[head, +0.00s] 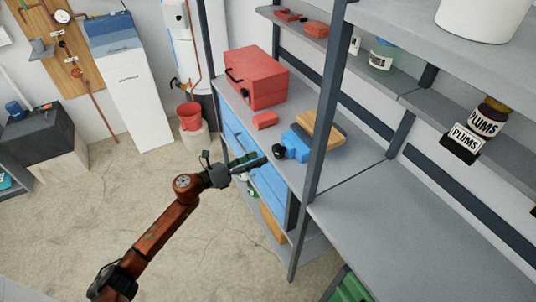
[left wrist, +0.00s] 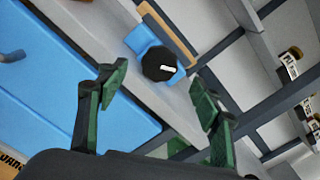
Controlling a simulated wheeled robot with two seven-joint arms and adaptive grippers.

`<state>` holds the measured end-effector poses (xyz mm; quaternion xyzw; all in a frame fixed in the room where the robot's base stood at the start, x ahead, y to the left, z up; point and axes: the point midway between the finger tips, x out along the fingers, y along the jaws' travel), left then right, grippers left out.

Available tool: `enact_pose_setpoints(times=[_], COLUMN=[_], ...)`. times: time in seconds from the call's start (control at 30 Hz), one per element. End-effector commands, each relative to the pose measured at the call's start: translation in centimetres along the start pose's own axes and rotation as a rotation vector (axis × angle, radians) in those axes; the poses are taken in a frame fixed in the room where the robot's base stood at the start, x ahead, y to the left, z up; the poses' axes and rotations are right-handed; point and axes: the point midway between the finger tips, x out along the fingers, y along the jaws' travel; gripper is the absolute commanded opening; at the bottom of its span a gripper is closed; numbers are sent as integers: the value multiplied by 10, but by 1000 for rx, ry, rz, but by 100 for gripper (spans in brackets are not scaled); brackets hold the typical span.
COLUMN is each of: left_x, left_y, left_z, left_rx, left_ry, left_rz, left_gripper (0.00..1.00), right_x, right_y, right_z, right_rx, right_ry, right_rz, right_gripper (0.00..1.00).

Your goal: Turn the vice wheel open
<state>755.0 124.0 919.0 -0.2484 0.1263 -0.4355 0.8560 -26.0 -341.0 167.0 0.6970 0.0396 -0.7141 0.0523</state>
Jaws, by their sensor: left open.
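The blue vice (head: 296,148) stands on the grey workbench, near its front edge. Its black wheel (head: 278,151) faces out over the edge. In the left wrist view the dark wheel (left wrist: 159,63) with a small white label sits in front of the blue vice body (left wrist: 142,38). My left gripper (head: 250,162) is in front of the bench, a little short of the wheel and apart from it. In the left wrist view its two green-padded fingers (left wrist: 160,92) are spread, with nothing between them, and the wheel lies beyond their gap. My right gripper is not in view.
A red toolbox (head: 256,80) and a small red block (head: 265,120) are on the bench left of the vice. A wooden board (head: 320,130) is behind it. A dark shelf post (head: 318,130) rises just right of the vice. Blue drawers (head: 240,140) are below the bench top.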

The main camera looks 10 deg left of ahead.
Motion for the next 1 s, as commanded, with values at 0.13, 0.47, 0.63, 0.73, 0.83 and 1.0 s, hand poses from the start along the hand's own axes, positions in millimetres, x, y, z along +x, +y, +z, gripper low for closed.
enact_pose_setpoints(times=[0.13, 0.47, 0.63, 0.73, 0.83, 1.0], left_x=[-27, -47, -47, -48, -60, -123], left_y=[0, 0, 0, 5, 36, 143], left_z=[-1, 0, 0, -2, -17, -98], left_rx=[0, 0, 0, -24, -159, -656], left_ry=[1, 0, 0, -7, -46, -215], left_rz=[1, -1, 0, 11, 73, 313], left_gripper=[60, 60, 60, 59, 59, 59], right_x=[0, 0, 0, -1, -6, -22], right_y=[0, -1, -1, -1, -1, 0], right_z=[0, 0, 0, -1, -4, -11], right_rx=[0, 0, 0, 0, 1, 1], right_ry=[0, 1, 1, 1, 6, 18], right_rz=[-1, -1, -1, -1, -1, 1], right_gripper=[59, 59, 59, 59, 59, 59])
